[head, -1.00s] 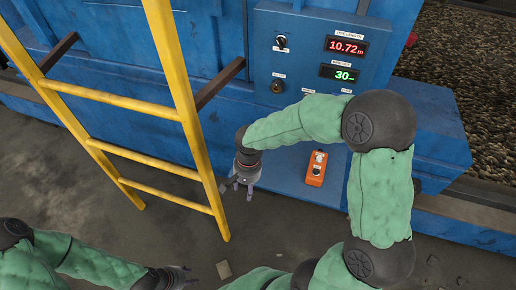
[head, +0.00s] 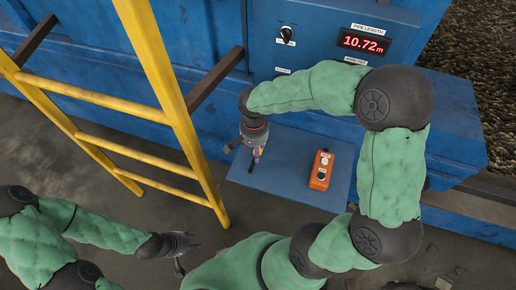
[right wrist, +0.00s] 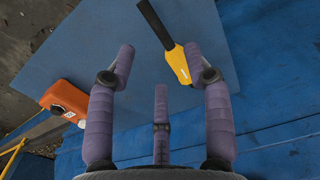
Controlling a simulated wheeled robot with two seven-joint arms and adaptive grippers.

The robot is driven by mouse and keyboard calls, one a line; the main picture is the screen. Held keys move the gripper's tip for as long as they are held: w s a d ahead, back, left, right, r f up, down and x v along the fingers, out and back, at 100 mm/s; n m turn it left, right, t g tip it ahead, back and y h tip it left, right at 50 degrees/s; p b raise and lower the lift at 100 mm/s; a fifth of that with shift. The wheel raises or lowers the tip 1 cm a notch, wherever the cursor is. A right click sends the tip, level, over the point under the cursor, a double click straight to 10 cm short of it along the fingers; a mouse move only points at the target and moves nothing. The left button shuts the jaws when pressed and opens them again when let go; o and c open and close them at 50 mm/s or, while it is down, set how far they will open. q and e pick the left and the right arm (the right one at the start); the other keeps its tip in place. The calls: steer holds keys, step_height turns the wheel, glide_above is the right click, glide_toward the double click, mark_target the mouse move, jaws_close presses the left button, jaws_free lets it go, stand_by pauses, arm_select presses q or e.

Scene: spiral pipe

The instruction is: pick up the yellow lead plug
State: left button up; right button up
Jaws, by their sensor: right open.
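The yellow lead plug (right wrist: 178,66) lies on the blue shelf (right wrist: 100,60) in the right wrist view, with a black lead or sleeve running up and left from it. My right gripper (right wrist: 160,60) is open and empty. Its right fingertip overlaps the plug's lower right edge in the picture; I cannot tell if they touch. In the head view my right gripper (head: 248,150) points down over the left part of the shelf and mostly hides the plug. My left gripper (head: 188,250) appears open and empty, low in front of the shelf.
An orange control box (head: 321,170) with buttons stands on the shelf, right of my right gripper. A blue panel with a red display (head: 363,42) rises behind. A yellow ladder (head: 182,125) stands close on the left. The shelf's front middle is clear.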

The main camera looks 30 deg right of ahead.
step_height(320, 180, down, 2)
steer(key=shift+w+d+f, duration=0.1)
steer(key=shift+f, duration=0.1)
steer(key=f, duration=0.2)
steer(key=f+b, duration=0.1)
steer(key=f, duration=0.1)
steer(key=shift+s+a, duration=0.2)
steer(key=shift+s, duration=0.1)
steer(key=shift+w+f, duration=0.1)
steer(key=shift+f, duration=0.4)
jaws_close()
